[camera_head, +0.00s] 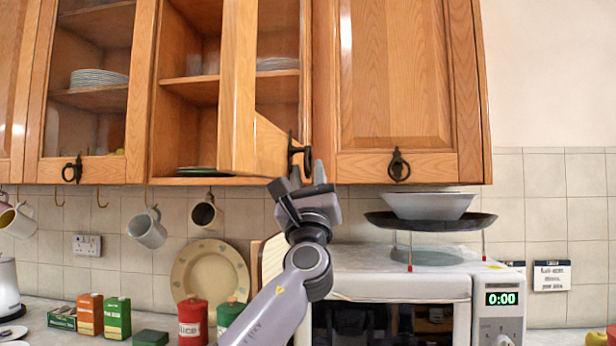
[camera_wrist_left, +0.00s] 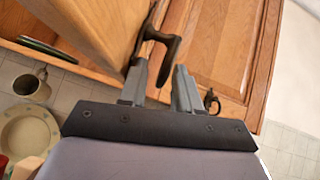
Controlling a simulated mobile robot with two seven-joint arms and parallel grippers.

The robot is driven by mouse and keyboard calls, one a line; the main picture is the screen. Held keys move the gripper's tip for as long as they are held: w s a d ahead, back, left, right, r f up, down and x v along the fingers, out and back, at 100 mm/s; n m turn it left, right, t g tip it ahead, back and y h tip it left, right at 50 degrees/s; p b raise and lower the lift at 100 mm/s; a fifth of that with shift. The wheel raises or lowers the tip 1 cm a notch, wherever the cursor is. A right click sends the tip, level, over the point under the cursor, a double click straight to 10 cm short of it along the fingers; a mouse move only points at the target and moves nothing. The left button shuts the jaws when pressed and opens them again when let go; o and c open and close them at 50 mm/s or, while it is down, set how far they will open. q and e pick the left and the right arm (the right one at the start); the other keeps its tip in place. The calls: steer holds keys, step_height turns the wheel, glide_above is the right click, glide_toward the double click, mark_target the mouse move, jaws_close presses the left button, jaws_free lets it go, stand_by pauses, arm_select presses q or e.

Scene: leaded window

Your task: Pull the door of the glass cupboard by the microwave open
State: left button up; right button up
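The glass cupboard door (camera_head: 239,90) stands ajar, swung out from the cupboard above the microwave's left side. Its dark handle (camera_head: 300,152) is near the door's lower part. In the left wrist view, the door's wooden edge (camera_wrist_left: 95,30) fills the upper left and the handle (camera_wrist_left: 170,45) sticks out from it. My left gripper (camera_head: 302,178) is just below the handle. My right gripper is not in view.
The microwave (camera_head: 395,288) stands below, carrying a dark raised tray (camera_head: 430,222) with a white bowl (camera_head: 428,205). A closed wooden door (camera_head: 395,75) is to the right. Mugs (camera_head: 147,229) hang left under the cupboard. A plate (camera_head: 210,280) and canisters (camera_head: 193,320) stand below.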

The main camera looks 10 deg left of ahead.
arm_select(q)
steer(key=b+v, duration=0.2)
steer(key=v, duration=0.4)
steer(key=shift+s+f, duration=0.25)
steer(key=shift+f, duration=0.05)
stand_by(0.4)
